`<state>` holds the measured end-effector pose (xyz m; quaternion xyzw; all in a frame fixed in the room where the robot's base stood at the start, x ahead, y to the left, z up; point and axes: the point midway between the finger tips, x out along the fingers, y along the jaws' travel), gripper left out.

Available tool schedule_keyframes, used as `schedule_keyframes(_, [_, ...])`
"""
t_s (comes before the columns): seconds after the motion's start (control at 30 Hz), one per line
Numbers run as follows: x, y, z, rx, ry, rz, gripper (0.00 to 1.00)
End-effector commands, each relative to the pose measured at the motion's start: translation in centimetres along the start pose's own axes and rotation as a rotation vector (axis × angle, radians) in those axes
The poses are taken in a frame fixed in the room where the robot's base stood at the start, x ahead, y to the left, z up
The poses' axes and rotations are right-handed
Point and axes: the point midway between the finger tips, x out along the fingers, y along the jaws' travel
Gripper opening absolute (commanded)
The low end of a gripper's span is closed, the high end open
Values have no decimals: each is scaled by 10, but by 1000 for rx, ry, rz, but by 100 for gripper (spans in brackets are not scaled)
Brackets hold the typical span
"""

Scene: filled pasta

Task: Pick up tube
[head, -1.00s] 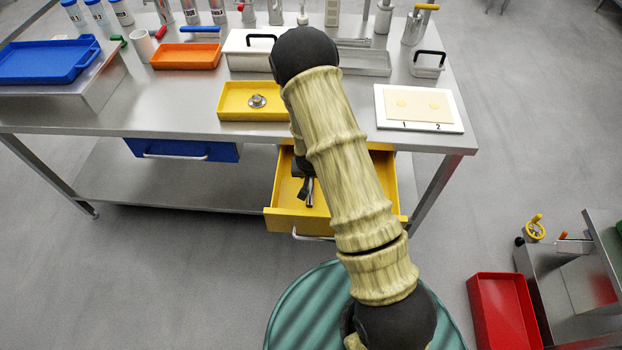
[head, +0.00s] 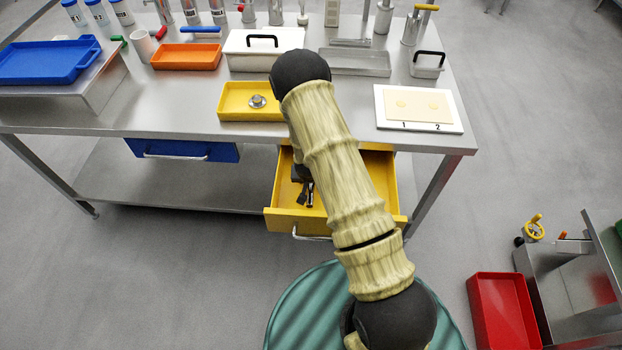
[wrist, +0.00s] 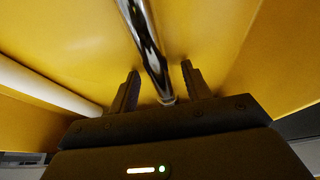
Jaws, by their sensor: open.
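In the wrist view a shiny metal tube (wrist: 145,45) lies in the yellow drawer (wrist: 80,40), its near end between the two fingers of my gripper (wrist: 160,78). The fingers are apart, with a gap on each side of the tube. In the head view my gripper (head: 306,192) is low inside the open yellow drawer (head: 283,212), mostly hidden behind my arm. The tube cannot be made out clearly there.
The drawer walls stand close around my gripper, and the steel table (head: 180,125) overhangs its back. A pale rod-like shape (wrist: 40,85) runs at the left in the wrist view. A yellow tray (head: 235,112) and white board (head: 450,124) sit on the table above.

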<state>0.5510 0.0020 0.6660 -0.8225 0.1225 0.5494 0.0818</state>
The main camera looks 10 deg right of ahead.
Motion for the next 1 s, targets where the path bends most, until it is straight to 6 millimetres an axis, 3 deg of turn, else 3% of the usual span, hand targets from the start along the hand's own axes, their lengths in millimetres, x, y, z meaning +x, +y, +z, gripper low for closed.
schedule_keyframes(0.33, [0,0,0,0,0,0,48])
schedule_keyframes(0.5, [0,0,0,0,0,0,15])
schedule_keyframes(0.6, [0,0,0,0,0,0,0])
schedule_keyframes(1.0, [-8,6,-2,2,2,0,0])
